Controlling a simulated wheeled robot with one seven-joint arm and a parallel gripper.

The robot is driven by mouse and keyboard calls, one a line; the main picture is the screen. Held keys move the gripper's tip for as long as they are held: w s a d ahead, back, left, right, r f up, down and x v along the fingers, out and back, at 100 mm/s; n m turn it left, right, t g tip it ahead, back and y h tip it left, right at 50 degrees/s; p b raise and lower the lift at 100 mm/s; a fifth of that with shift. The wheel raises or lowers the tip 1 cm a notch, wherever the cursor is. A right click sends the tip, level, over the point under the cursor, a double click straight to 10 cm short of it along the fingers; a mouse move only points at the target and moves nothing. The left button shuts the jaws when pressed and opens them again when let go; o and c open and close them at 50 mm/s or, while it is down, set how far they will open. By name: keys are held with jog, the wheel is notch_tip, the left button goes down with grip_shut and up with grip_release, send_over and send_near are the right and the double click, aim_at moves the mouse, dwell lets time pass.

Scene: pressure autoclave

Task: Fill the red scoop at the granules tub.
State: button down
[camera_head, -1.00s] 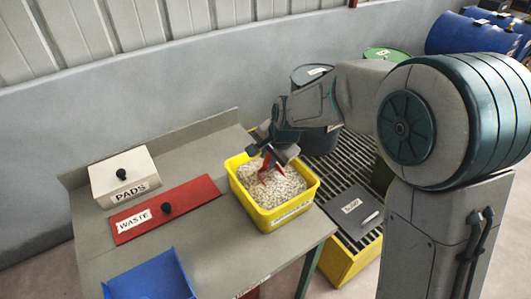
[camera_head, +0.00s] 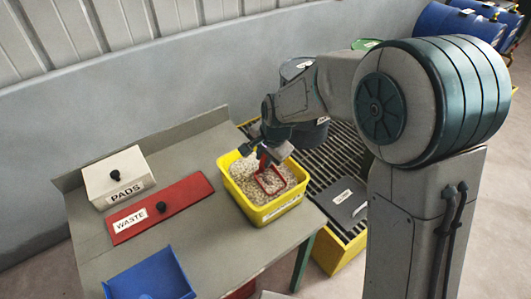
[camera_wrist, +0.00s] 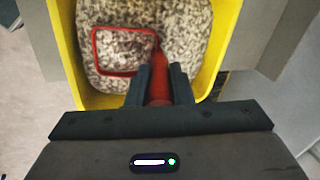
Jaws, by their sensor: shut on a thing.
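The yellow granules tub (camera_head: 226,165) stands on the grey table near its right end, filled with pale speckled granules (camera_head: 240,178). My gripper (camera_head: 268,152) is over the tub, shut on the handle of the red scoop (camera_head: 270,183). In the wrist view my gripper's fingers (camera_wrist: 160,88) hold the red handle between them. There the scoop's red square rim (camera_wrist: 94,52) lies over the granules (camera_wrist: 190,25), inside the tub's yellow walls (camera_wrist: 66,60). Speckled granules show within the rim; I cannot tell whether they lie in the scoop or under it.
A white PADS box (camera_head: 118,178) and a red WASTE lid (camera_head: 163,208) lie left of the tub. A blue tray (camera_head: 150,276) is at the table's front. A slatted yellow platform (camera_head: 330,252) with a dark labelled case (camera_head: 340,203) stands to the right.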

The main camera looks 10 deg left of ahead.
jog(key=shift+w+a+r+h+p, duration=0.25)
jog(key=shift+a+r+h+p, duration=0.1)
jog(key=shift+p, duration=0.8)
jog(key=shift+w+a+r+g+h+p, duration=0.1)
jog(key=shift+w+a+g+h+p, duration=0.4)
jog(key=shift+p, duration=0.65)
jog(key=w+a+r+g+p, duration=0.1)
jog(key=w+a+r+p, duration=0.1)
jog(key=r+p, duration=0.4)
jog(key=shift+w+a+r+h, duration=0.25)
jog(key=shift+a+r+h, duration=0.25)
jog(key=shift+r, duration=1.4)
